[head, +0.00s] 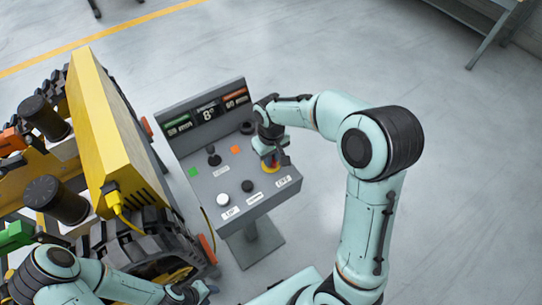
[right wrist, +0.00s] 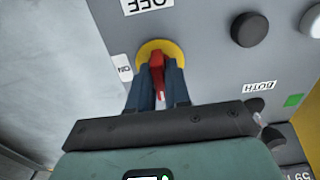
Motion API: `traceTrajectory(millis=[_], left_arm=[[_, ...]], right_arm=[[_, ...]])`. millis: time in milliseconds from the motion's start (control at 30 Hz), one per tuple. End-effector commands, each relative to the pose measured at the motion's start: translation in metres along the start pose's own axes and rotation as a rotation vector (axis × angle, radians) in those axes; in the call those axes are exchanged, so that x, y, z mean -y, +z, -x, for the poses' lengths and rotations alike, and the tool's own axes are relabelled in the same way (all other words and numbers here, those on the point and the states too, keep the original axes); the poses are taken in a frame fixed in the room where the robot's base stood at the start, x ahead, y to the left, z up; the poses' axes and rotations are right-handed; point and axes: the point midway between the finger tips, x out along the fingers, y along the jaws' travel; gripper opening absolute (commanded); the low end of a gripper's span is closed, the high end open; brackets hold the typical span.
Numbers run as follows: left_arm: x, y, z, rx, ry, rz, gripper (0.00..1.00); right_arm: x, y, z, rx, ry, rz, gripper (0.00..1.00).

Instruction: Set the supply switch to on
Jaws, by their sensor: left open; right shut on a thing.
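The supply switch (head: 271,168) is a red handle on a round yellow plate at the right side of the grey control panel. In the right wrist view the red handle (right wrist: 157,70) stands between my fingers, with the yellow plate behind it. An OFF label (right wrist: 148,5) lies beyond the plate and an ON label (right wrist: 123,68) at its left. The handle lies roughly along the line toward OFF; its exact angle is partly hidden. My right gripper (head: 272,158) is shut on the handle. My left gripper (head: 203,291) is open and empty, low beside the tracked carrier.
The control panel (head: 205,180) carries black knobs, a white knob (head: 222,198), green and orange squares and a display (head: 208,112). A yellow and black tracked carrier (head: 105,130) stands close at its left. The floor (head: 460,190) at the right is clear.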

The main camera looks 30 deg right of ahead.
Motion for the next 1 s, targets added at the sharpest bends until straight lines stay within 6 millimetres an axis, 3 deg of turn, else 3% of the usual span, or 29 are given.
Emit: traceTrajectory(millis=[367, 1000], left_arm=[[0.003, 0.004, -0.005, 0.005, -0.002, 0.002, 0.43], [0.011, 0.013, -0.019, 0.018, -0.006, 0.006, 0.43]], right_arm=[[0.000, 0.000, 0.000, 0.001, 0.000, -0.112, 0.00], [0.000, 0.000, 0.000, -0.002, -0.001, -0.688, 0.00]])
